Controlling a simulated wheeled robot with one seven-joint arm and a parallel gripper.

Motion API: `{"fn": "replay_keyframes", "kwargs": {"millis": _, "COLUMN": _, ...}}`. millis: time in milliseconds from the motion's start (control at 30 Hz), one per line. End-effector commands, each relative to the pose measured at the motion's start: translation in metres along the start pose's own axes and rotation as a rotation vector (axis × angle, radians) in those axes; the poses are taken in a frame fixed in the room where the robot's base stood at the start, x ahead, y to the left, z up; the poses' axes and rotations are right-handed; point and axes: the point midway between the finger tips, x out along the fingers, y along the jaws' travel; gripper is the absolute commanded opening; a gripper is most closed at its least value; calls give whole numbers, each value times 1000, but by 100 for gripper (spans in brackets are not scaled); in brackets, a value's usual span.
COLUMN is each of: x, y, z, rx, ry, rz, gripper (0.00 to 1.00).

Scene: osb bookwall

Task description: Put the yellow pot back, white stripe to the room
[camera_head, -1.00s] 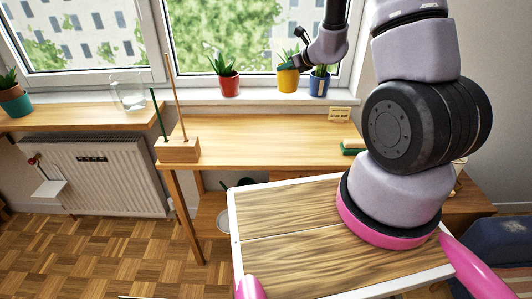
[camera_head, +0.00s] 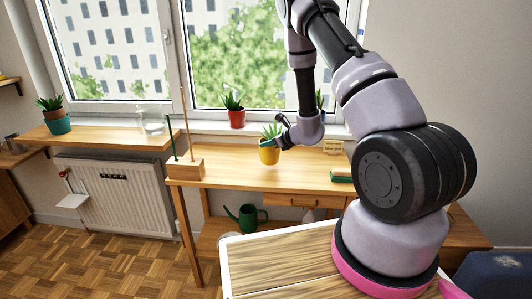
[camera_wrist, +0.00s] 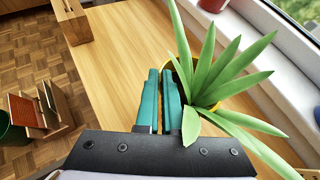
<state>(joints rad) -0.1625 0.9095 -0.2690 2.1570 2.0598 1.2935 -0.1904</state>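The yellow pot (camera_head: 268,155) with a spiky green plant is in front of the window sill, over the wooden table; whether it touches the table is unclear. My gripper (camera_head: 282,143) is at its right side. In the wrist view the two teal fingers (camera_wrist: 160,100) are close together at the pot's yellow rim (camera_wrist: 220,103), with a thin gap between them, shut on its wall. Leaves cover most of the pot there. No white stripe shows on the visible side. The window sill (camera_head: 265,128) is behind, partly hidden by my arm.
A red pot (camera_head: 237,118) stands on the sill left of my arm; a plant shows right of it, mostly hidden. A wooden block with upright sticks (camera_head: 185,169) is on the table's left, a small sign (camera_head: 333,148) and green item (camera_head: 342,175) on its right.

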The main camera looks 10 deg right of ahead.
Motion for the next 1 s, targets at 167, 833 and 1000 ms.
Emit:
{"fn": "replay_keyframes", "kwargs": {"millis": 167, "x": 13, "y": 2, "z": -23, "rx": 1, "ry": 1, "rz": 1, "gripper": 0}}
{"fn": "replay_keyframes", "kwargs": {"millis": 833, "x": 17, "y": 3, "z": -29, "rx": 0, "ry": 1, "rz": 1, "gripper": 35}}
{"fn": "replay_keyframes", "kwargs": {"millis": 1000, "x": 16, "y": 3, "z": -28, "rx": 0, "ry": 1, "rz": 1, "gripper": 35}}
